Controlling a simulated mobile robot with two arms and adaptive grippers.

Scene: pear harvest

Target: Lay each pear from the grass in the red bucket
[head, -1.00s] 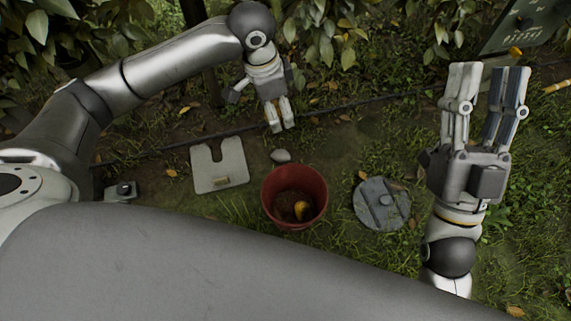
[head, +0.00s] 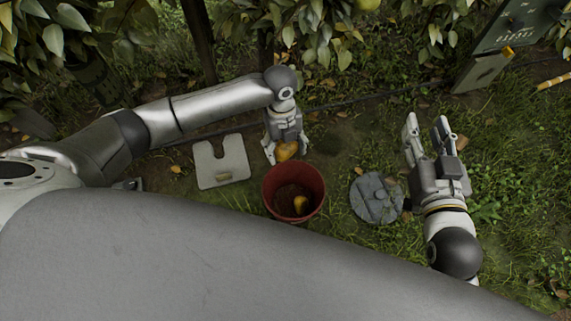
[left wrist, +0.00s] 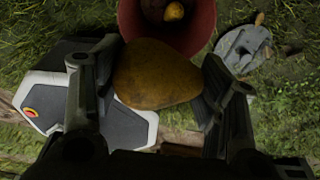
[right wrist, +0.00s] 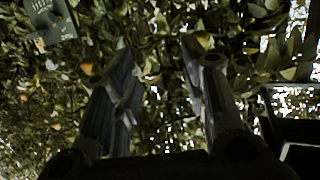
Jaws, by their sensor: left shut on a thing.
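My left gripper (head: 285,155) is shut on a brownish-yellow pear (head: 287,150), just behind the red bucket's far rim in the head view. In the left wrist view the held pear (left wrist: 155,75) sits between the two fingers, with the bucket (left wrist: 205,35) beyond it. The red bucket (head: 313,207) stands upright on the grass, and one yellow pear (head: 300,204) lies inside it. That pear (left wrist: 174,11) also shows in the left wrist view. My right gripper (head: 425,120) is open and empty, raised at the right; its fingers (right wrist: 155,70) point at foliage.
A pale notched plate (head: 221,163) lies left of the bucket. A round grey lid-like disc (head: 372,198) lies to its right. A grey-green panel box (head: 490,65) stands at the back right. Leafy branches (head: 330,25) hang along the back.

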